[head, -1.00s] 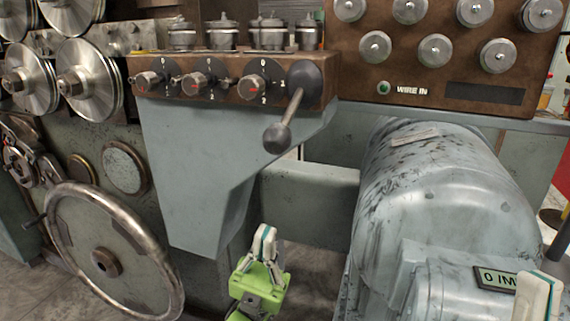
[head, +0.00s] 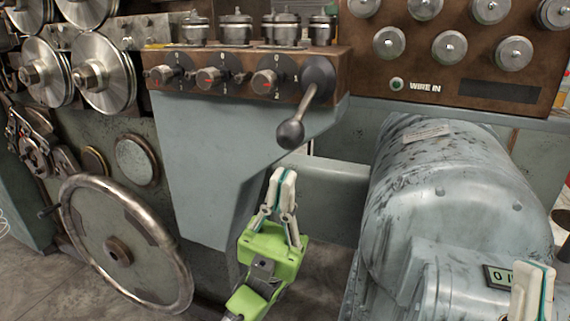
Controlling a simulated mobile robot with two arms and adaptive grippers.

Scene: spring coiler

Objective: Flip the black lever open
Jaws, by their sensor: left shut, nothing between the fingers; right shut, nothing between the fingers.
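The black lever (head: 306,107) is mounted at the right end of the brown control panel. Its arm slopes down and to the left from a round dark hub, and ends in a dark ball knob (head: 291,134). My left gripper (head: 283,176) is green with pale fingers pointing up. It is shut and empty, below the ball knob in the picture and apart from it. My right gripper (head: 534,270) shows only its pale fingertips at the lower right edge. It is shut and empty, in front of the grey motor housing.
Several rotary knobs (head: 208,78) sit on the panel left of the lever. A large handwheel (head: 118,250) is at lower left. The grey motor housing (head: 450,190) fills the right side. A grey bracket (head: 205,170) stands left of my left gripper.

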